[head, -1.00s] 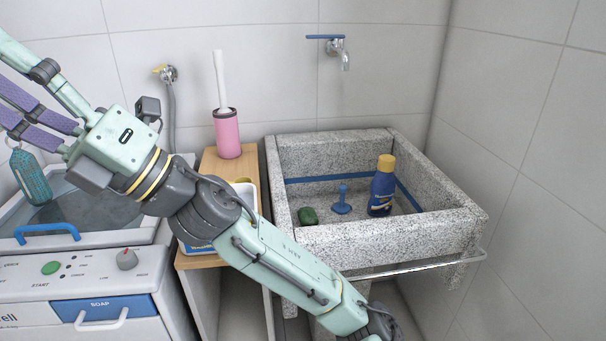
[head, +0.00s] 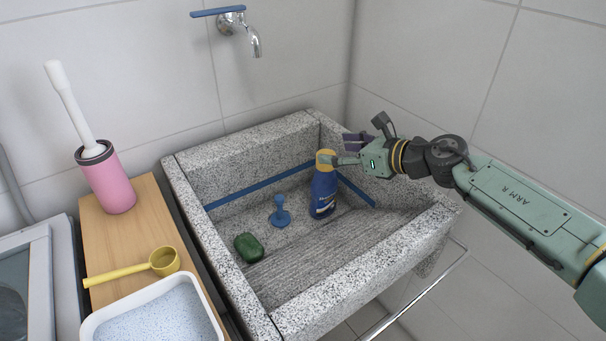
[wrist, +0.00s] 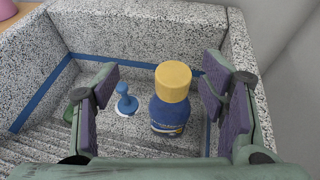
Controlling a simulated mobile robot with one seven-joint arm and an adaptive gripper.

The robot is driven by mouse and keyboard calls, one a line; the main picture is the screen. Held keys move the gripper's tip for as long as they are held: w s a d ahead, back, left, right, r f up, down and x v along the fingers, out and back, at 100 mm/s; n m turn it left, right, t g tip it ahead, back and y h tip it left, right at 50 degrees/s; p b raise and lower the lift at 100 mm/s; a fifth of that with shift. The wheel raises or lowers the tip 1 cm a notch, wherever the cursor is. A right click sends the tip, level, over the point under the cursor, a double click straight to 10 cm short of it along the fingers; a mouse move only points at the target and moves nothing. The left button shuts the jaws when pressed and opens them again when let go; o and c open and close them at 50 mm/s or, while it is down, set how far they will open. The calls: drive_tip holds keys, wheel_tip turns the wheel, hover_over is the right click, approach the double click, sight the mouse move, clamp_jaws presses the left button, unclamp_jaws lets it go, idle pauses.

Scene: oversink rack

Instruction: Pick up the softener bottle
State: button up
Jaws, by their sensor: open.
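The softener bottle (head: 323,192) is dark blue with a yellow cap and stands upright in the granite sink (head: 230,190). My gripper (head: 345,150) is at the bottle's cap in the head view, coming from the right. In the wrist view the bottle (wrist: 171,105) stands between the two spread purple-padded fingers of my gripper (wrist: 158,98), nearer the right finger. The fingers are open and a gap shows on both sides of the bottle.
A blue plunger-like stopper (head: 280,213) and a green soap-like piece (head: 248,247) lie in the sink left of the bottle. A tap (head: 240,25) is on the wall above. A pink brush holder (head: 108,182), yellow scoop (head: 163,262) and powder tub (head: 155,315) stand left of the sink.

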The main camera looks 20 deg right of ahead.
sight(332, 167)
drive_tip(key=shift+h, duration=0.4)
drive_tip(key=f, duration=0.1)
drive_tip(key=d+f+b, duration=0.1)
drive_tip(key=f, duration=0.1)
drive_tip(key=f+b, duration=0.1)
drive_tip(key=f, duration=0.1)
drive_tip(key=shift+s+d+f, duration=0.15)
drive_tip(key=shift+s+d, duration=0.1)
drive_tip(key=shift+d, duration=0.15)
drive_tip(key=p+x, duration=0.1)
drive_tip(key=x, duration=0.5)
drive_tip(key=shift+w+a, duration=0.15)
drive_tip(key=shift+w, duration=0.05)
drive_tip(key=p+x, duration=0.1)
drive_tip(key=x, duration=0.3)
drive_tip(key=shift+f+p, duration=0.35)
drive_tip(key=shift+f, duration=0.1)
clamp_jaws()
